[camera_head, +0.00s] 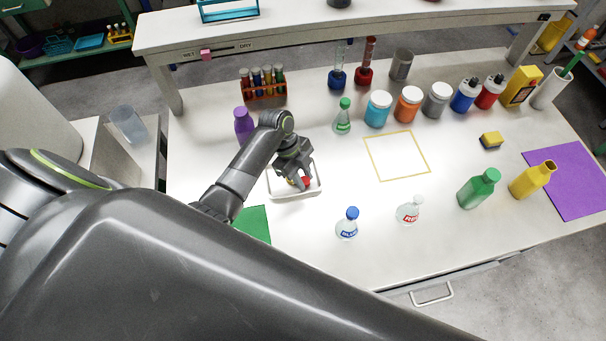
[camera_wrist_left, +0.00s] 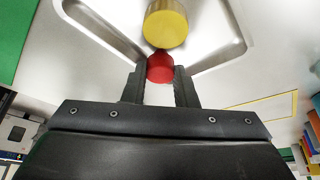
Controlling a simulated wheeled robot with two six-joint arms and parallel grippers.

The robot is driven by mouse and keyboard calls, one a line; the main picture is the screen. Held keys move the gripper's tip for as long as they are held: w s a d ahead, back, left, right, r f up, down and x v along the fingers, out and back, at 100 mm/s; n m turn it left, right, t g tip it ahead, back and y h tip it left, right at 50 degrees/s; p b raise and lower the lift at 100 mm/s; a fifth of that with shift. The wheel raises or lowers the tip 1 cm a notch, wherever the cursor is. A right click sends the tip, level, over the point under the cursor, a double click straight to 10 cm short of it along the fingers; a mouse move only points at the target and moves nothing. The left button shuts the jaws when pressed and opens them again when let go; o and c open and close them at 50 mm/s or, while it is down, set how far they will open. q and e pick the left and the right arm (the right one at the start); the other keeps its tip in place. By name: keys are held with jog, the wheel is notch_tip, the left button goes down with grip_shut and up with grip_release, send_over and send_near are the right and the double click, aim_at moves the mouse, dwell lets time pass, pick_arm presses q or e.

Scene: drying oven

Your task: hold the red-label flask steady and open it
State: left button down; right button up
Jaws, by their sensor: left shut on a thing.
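The red-label flask (camera_head: 409,211) stands upright on the bench, right of the blue-capped flask (camera_head: 347,224). Its neck shows no red stopper. My left gripper (camera_head: 301,181) is at the white tray (camera_head: 296,194), well left of the red-label flask and apart from it. It is shut on a small red stopper (camera_head: 307,181), which also shows between the fingers in the left wrist view (camera_wrist_left: 160,67). Whether the red stopper touches the tray floor is unclear. My right gripper is not in view.
A green-capped flask (camera_head: 342,117) and a purple bottle (camera_head: 243,125) stand behind the tray. Green (camera_head: 479,188) and yellow (camera_head: 532,181) bottles stand to the right. A yellow-outlined square (camera_head: 424,166) on the bench is empty. Several jars line the back.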

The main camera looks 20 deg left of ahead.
pick_arm(q)
jog(key=c, duration=1.4)
grip_release()
jog(key=shift+f, duration=0.1)
jog(key=shift+c, duration=0.2)
jog(key=b+v, duration=0.2)
jog(key=v, duration=1)
